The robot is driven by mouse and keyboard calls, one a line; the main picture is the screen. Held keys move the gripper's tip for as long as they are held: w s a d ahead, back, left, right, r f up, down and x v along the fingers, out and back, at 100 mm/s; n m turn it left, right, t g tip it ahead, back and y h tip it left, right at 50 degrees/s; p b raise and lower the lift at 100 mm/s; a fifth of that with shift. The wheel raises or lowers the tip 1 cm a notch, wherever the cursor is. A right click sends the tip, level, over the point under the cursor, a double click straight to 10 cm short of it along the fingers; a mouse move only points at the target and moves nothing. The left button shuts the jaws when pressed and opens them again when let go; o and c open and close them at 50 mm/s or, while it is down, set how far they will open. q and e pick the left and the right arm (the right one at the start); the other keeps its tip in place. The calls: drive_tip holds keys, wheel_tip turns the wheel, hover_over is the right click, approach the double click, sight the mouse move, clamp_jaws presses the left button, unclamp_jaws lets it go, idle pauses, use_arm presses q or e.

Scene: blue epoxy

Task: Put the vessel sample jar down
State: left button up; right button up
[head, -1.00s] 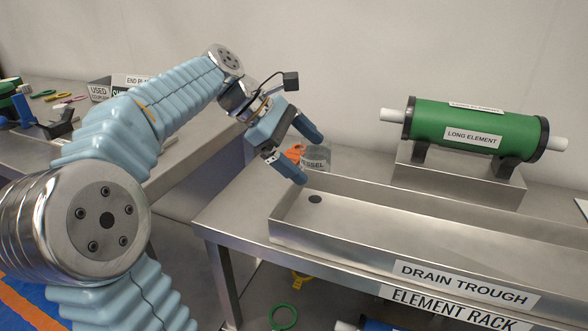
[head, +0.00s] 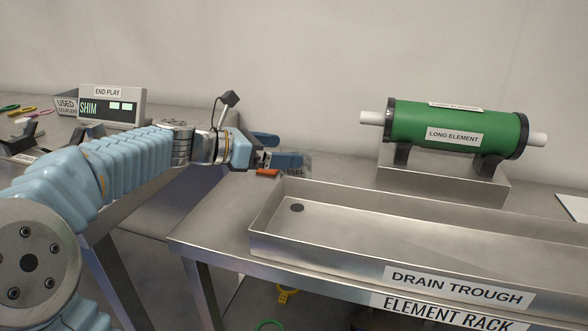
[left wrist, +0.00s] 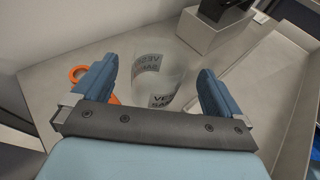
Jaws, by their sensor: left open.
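The vessel sample jar (head: 297,171) is a clear, see-through container with a "VESSEL" label. It stands on the steel bench just behind the left end of the drain trough, partly hidden by a finger in the head view. In the left wrist view the jar (left wrist: 158,78) stands between the two blue fingers, with a gap on either side. My left gripper (head: 291,150) is open, reaching level from the left around the jar. My right gripper is not in view.
An orange item (head: 267,172) with a ring lies beside the jar, near one finger. The drain trough (head: 345,235) runs along the bench front. A green long element (head: 455,133) rests on a raised steel block behind it. A shim display (head: 112,106) stands on the left bench.

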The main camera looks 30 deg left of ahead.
sight(303, 150)
use_arm(q)
drive_tip(key=x, duration=0.6)
drive_tip(key=shift+w+d, duration=0.15)
drive_tip(key=shift+c, duration=0.2)
drive_tip(key=c, duration=1.1)
drive_tip(key=shift+r, duration=0.1)
